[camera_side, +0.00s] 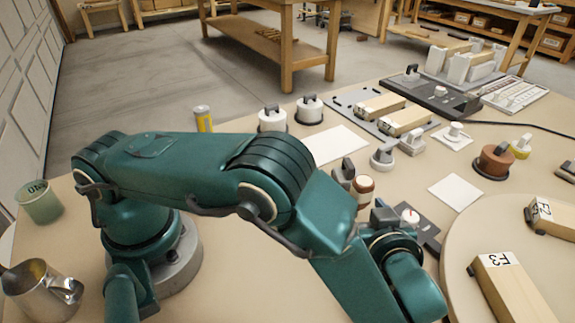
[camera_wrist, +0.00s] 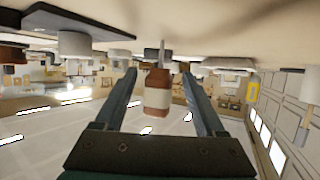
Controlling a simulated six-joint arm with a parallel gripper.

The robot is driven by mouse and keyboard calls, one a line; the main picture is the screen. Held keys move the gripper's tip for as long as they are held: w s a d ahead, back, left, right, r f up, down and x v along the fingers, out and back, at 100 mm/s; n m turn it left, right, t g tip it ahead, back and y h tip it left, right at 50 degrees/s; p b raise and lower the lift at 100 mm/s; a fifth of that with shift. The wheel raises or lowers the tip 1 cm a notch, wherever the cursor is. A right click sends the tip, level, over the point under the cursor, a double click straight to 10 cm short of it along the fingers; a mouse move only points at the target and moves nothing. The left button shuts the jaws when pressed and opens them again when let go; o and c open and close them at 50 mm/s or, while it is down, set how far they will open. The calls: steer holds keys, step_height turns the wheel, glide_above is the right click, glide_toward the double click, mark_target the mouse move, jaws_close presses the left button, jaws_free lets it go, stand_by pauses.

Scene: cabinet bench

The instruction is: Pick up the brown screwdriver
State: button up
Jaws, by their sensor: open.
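In the wrist view, which looks upside down with the bench along the top, my gripper (camera_wrist: 158,75) is open with its two fingers apart. A brown thing with a pale band (camera_wrist: 157,93) shows in the gap between them; contact is not visible. A thin grey rod (camera_wrist: 162,52) shows just above it in the picture. I cannot tell for certain that this is the brown screwdriver. A similar brown thing with a pale band (camera_side: 365,188) stands near the bench middle in the side view, beside my wrist. My fingertips are hidden there.
Near my wrist lies a dark plate with a white dial (camera_side: 410,217). A round board (camera_side: 455,255) with wooden blocks is at right. White knobbed pots (camera_side: 309,109), a yellow can (camera_side: 203,118) and a brown knobbed pot (camera_side: 493,163) stand behind. A metal pitcher (camera_side: 42,290) is front left.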

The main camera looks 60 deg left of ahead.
steer(key=shift+x, duration=1.3)
jaws_close()
steer(key=shift+r, duration=0.15)
